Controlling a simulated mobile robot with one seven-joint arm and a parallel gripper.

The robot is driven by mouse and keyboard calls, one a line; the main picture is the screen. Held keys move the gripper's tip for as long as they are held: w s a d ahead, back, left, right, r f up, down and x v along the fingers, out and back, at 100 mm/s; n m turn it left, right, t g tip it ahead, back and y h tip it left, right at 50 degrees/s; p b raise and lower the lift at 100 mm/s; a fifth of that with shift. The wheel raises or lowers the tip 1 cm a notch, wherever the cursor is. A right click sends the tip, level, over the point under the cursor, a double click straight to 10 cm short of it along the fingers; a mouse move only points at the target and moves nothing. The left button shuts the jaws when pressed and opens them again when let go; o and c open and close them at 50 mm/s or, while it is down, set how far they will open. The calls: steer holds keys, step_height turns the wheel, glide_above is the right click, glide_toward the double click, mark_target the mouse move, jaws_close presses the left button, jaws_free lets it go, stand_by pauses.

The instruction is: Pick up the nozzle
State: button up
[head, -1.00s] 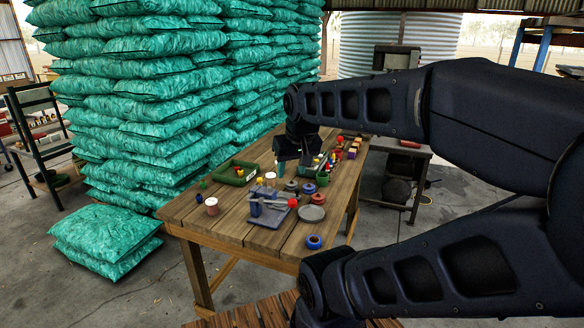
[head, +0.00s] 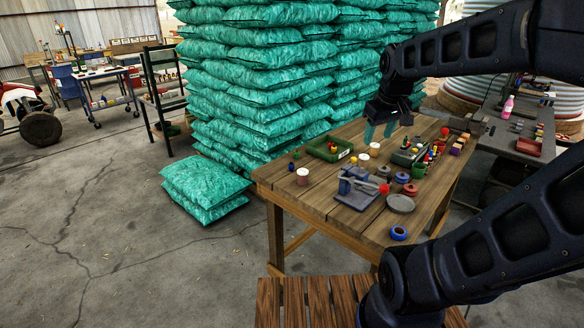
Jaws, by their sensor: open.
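My gripper (head: 380,131) hangs above the far side of the wooden workbench (head: 290,190) in the head view, pointing down. Its two teal fingertips are apart with nothing between them. It is behind and right of a green tray (head: 341,158) holding small coloured items. I cannot make out which small item on the bench is the nozzle. A small dark, narrow piece (head: 291,166) stands left of the tray, too small to identify.
A blue-grey stand (head: 355,190) with a red ball (head: 384,188), a grey disc (head: 401,205) and a blue ring (head: 399,233) are near the bench's right front. Coloured small parts crowd its right side. Teal sacks (head: 260,90) are stacked behind. The front-left bench top is mostly clear.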

steer(key=w+a+n+g, duration=0.1)
steer(key=w+a+n, duration=0.4)
steer(key=w, duration=0.6)
steer(key=n+g, duration=0.3)
steer(key=n, duration=1.4)
glide_above(291, 163)
step_height(291, 163, down, 19)
steer(key=shift+w+a+f, duration=0.1)
steer(key=shift+w+f, duration=0.1)
steer(key=shift+f, duration=0.45)
steer(key=f, duration=1)
steer(key=shift+d, duration=0.2)
steer(key=shift+c, duration=0.2)
steer(key=c, duration=1)
